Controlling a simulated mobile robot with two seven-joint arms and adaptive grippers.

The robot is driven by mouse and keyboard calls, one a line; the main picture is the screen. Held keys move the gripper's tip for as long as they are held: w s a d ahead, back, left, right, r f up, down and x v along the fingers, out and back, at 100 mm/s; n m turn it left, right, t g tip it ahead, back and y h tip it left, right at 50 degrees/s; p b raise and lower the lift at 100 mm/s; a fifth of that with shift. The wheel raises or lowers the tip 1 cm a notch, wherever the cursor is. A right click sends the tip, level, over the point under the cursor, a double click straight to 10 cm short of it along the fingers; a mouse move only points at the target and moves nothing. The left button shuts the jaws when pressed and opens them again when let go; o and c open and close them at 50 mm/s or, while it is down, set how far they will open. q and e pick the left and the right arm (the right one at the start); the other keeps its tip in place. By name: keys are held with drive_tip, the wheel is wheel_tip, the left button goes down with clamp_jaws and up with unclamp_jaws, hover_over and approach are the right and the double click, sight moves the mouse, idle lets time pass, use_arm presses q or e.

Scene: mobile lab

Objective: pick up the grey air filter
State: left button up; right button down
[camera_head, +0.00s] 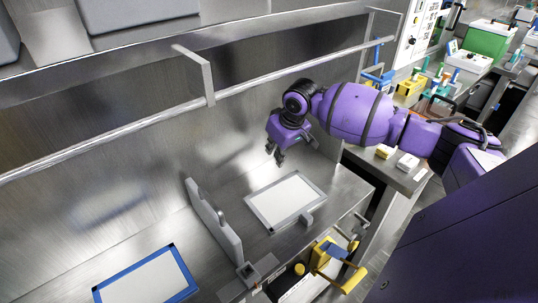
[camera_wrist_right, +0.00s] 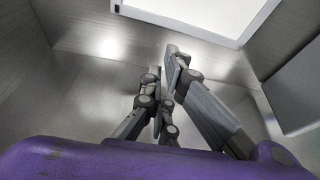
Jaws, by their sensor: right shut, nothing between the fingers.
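The grey air filter (camera_head: 263,219), a flat panel with a white face and a grey frame, lies on the metal worktop in the middle of the head view. It also shows cut off at the top of the right wrist view (camera_wrist_right: 195,15). My right gripper (camera_head: 280,160) points down above and beyond the filter, apart from it. In the right wrist view its fingers (camera_wrist_right: 165,62) are together with nothing between them. My left gripper is in neither view.
An upright grey plate (camera_head: 213,225) stands just left of the filter. A blue-framed panel (camera_head: 150,279) lies at the lower left. A yellow-handled device (camera_head: 337,264) is at the front right. A metal rail (camera_head: 270,88) runs along the back wall.

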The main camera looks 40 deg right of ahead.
drive_tip(key=x, duration=0.3)
drive_tip(key=shift+s+a+f, duration=0.1)
drive_tip(key=shift+s+f, duration=0.05)
drive_tip(key=shift+f, duration=0.15)
drive_tip(key=x, duration=0.4)
drive_tip(key=shift+b, duration=0.35)
drive_tip(key=shift+w+f, duration=0.4)
drive_tip(key=shift+f, duration=0.1)
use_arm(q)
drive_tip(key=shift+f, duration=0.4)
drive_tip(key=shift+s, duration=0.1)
